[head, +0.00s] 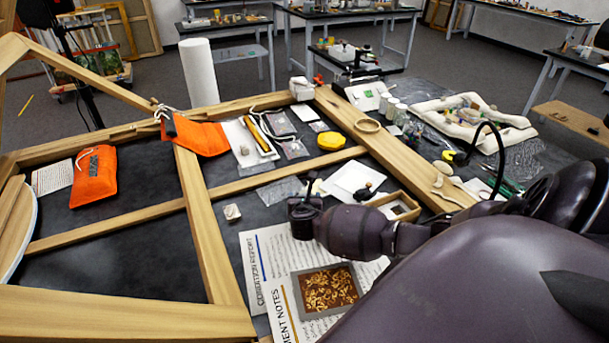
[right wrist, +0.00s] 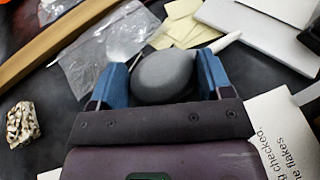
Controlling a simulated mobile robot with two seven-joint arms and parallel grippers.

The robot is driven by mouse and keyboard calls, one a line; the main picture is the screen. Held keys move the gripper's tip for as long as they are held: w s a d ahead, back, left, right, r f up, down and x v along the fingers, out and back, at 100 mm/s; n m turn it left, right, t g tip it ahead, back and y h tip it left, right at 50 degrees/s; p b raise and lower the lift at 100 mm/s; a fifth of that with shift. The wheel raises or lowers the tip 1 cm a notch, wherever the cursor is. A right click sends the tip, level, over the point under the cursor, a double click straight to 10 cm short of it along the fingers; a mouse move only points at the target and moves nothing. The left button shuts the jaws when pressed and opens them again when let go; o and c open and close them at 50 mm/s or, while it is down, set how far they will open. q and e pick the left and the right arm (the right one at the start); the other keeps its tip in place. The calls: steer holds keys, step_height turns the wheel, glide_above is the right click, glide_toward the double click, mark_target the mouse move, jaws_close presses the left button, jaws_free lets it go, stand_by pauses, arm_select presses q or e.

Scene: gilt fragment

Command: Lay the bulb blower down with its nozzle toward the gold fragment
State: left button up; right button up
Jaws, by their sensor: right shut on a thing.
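In the right wrist view a smooth dark grey rounded bulb, the bulb blower (right wrist: 165,76), sits between the blue fingers of my right gripper (right wrist: 163,72). The gripper is shut on it. In the head view my right gripper (head: 304,206) hangs over the table, just above the printed sheets, and mostly hides the blower. A brown panel with gold scraps, seemingly the gold fragment (head: 327,289), lies on the sheets below and in front of the gripper. My left gripper is not in view.
Printed sheets (head: 265,258) lie under the panel. A small speckled block (head: 232,212) is left of the gripper. A wooden bar (head: 285,177) crosses behind it; a small wooden box (head: 401,205) stands to the right.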

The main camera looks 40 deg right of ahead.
steer(key=o, duration=0.9)
steer(key=shift+f, duration=0.1)
